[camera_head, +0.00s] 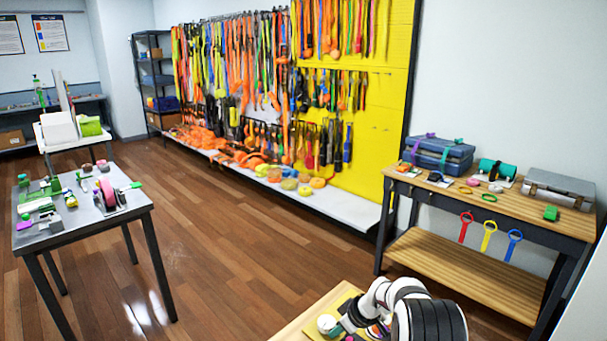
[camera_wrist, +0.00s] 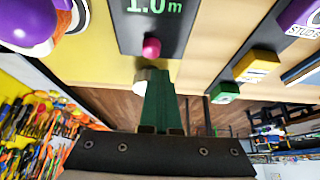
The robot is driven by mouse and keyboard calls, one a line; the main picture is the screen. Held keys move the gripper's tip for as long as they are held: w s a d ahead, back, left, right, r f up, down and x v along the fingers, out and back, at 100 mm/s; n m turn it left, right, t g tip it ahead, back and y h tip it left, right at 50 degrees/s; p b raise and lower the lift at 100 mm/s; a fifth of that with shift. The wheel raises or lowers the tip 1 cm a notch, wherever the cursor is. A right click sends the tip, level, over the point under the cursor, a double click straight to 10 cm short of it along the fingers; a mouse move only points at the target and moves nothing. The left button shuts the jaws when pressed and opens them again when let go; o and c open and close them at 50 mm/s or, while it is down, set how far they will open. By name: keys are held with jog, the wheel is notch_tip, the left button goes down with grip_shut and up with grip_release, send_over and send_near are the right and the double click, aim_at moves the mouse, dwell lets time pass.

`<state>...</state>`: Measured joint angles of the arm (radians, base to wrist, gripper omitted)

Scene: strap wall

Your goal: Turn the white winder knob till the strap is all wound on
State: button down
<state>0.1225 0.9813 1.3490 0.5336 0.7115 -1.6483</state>
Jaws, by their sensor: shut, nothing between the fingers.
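My gripper (camera_wrist: 160,75) shows as dark green fingers, shut and empty, in the wrist view. A small whitish round part (camera_wrist: 142,76), which may be the winder knob, sits right beside the fingertips and is partly hidden by them. I cannot tell whether they touch. A dark plate marked "1.0 m" (camera_wrist: 135,18) lies beyond the fingertips, with a pink round piece (camera_wrist: 151,47) on it. I cannot make out the strap. In the head view a white round piece (camera_head: 327,323) is at the bottom, beside my arm, which hides much of the bench.
A purple ball-like thing (camera_wrist: 28,22) is at the wrist view's upper left. Green (camera_wrist: 225,92), yellow (camera_wrist: 257,65) and purple (camera_wrist: 300,17) blocks stand at the right. The light wooden bench (camera_head: 293,330) has a yellow mat. A side table (camera_head: 545,205) stands at the right.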

jog(key=shift+w+d, duration=0.15)
jog(key=shift+d, duration=0.05)
jog(key=shift+w+d, duration=0.2)
jog(key=shift+d, duration=0.1)
jog(key=shift+w+d, duration=0.45)
jog(key=shift+w, duration=0.1)
jog(key=shift+w, duration=0.15)
jog(key=shift+d, duration=0.1)
